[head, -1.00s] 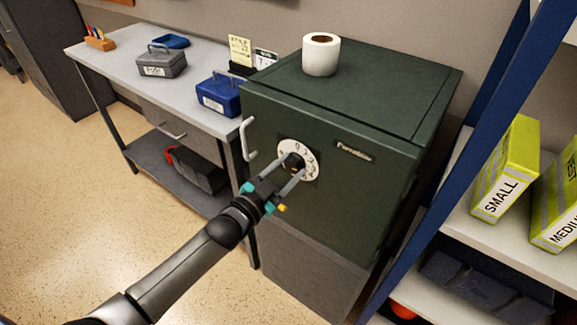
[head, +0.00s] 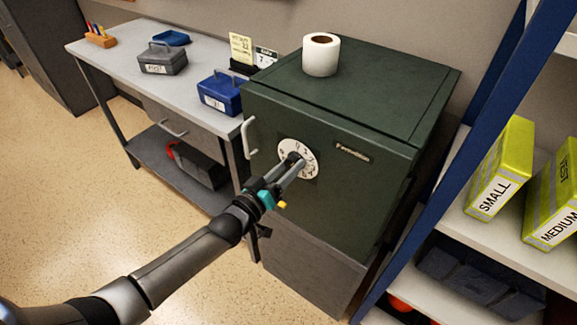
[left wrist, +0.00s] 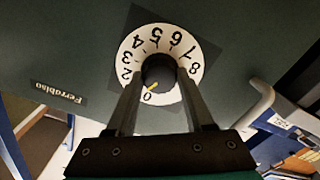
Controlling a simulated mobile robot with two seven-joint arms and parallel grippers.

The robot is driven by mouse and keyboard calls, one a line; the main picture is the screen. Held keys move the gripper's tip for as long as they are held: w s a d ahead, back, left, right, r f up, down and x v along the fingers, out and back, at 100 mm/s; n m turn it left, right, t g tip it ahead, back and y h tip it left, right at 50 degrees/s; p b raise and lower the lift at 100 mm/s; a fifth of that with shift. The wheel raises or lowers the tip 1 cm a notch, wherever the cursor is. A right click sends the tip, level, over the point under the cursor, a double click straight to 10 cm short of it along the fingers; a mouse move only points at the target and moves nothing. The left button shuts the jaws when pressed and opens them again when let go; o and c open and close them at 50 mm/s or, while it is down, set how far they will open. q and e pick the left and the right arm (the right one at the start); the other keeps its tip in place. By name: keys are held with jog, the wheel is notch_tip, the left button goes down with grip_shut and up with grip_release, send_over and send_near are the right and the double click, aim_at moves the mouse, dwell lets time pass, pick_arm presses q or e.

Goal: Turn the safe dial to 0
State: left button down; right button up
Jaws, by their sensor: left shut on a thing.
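The dark green safe (head: 340,205) carries a white dial plate (head: 287,148) with black digits on its front. In the left wrist view the plate (left wrist: 133,50) shows 2 to 8 around its rim, upside down, and 0 near the left finger. The black dial knob (left wrist: 158,70) has a yellow pointer mark, directed down-left towards the 0. My left gripper (head: 296,164) is shut on the knob, one finger on each side; its fingers also show in the left wrist view (left wrist: 160,86). The left finger hides part of the rim around 1. My right gripper is not in view.
A white paper roll (head: 321,54) stands on the safe. A pale handle (head: 248,138) sticks out left of the dial. A desk (head: 115,62) with a blue cash box (head: 220,94) stands left; a blue-framed shelf (head: 470,130) stands right. Floor at left is clear.

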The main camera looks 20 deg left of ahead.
pick_arm(q)
jog(key=n, duration=0.5)
jog(key=shift+b, duration=0.3)
dwell(0.4)
jog(key=shift+c, duration=1.4)
grip_release()
jog(key=p+v, duration=0.2)
jog(key=v, duration=1.3)
jog(key=shift+s, duration=0.15)
